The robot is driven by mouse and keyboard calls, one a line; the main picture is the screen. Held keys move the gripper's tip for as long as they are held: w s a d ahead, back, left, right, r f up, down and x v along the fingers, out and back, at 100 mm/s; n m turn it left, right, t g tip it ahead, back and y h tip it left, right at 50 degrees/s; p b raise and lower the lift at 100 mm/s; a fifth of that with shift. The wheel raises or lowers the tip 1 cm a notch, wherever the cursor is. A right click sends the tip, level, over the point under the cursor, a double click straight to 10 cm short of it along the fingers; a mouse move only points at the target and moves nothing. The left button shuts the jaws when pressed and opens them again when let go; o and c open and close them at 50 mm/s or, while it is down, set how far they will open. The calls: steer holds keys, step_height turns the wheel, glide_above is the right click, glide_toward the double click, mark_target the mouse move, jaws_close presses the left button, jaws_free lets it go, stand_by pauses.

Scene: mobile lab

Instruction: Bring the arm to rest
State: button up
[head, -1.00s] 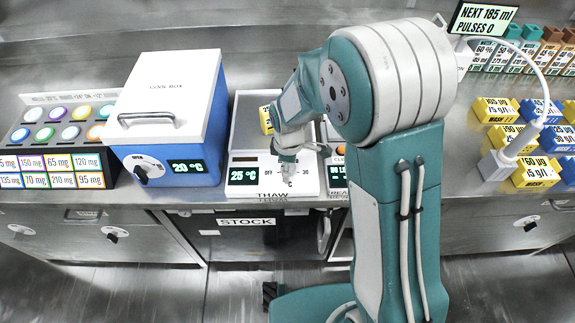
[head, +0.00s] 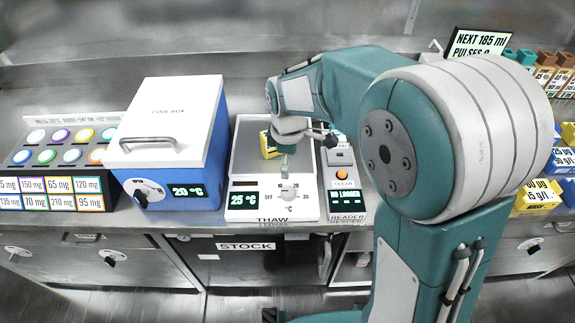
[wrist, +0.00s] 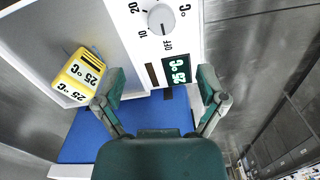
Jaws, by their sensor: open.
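My gripper (head: 285,160) hangs over the thaw unit (head: 240,160) in the head view, with my teal arm reaching in from the right. In the wrist view my gripper (wrist: 160,92) has its two fingers spread wide apart with nothing between them. A yellow block (head: 268,145) marked 25 °C sits on the thaw unit's grey plate, just beyond and left of my gripper. The wrist view shows this yellow block (wrist: 80,76) left of the fingers, apart from them. The thaw unit's dial (wrist: 161,18) and 25 °C display (wrist: 178,72) lie past the fingertips.
The cool box (head: 168,120), closed and reading 20 °C, stands left of the thaw unit. A reader (head: 344,180) stands close on its right. A rack of coloured round caps (head: 62,155) is far left. Yellow and blue blocks (head: 540,192) are at right, partly behind my arm.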

stand_by(0.3)
steer(key=s+d+r+m+t, duration=0.2)
steer(key=s+d+r+m, duration=0.4)
steer(key=s, duration=0.3)
steer(key=s+d+r+m+t, duration=0.3)
steer(key=s+d+r+m, duration=0.3)
steer(key=s+m, duration=0.3)
steer(key=shift+s+d+r+m+t, duration=0.3)
steer(key=shift+s+r, duration=0.15)
steer(key=shift+s, duration=0.2)
stand_by(2.5)
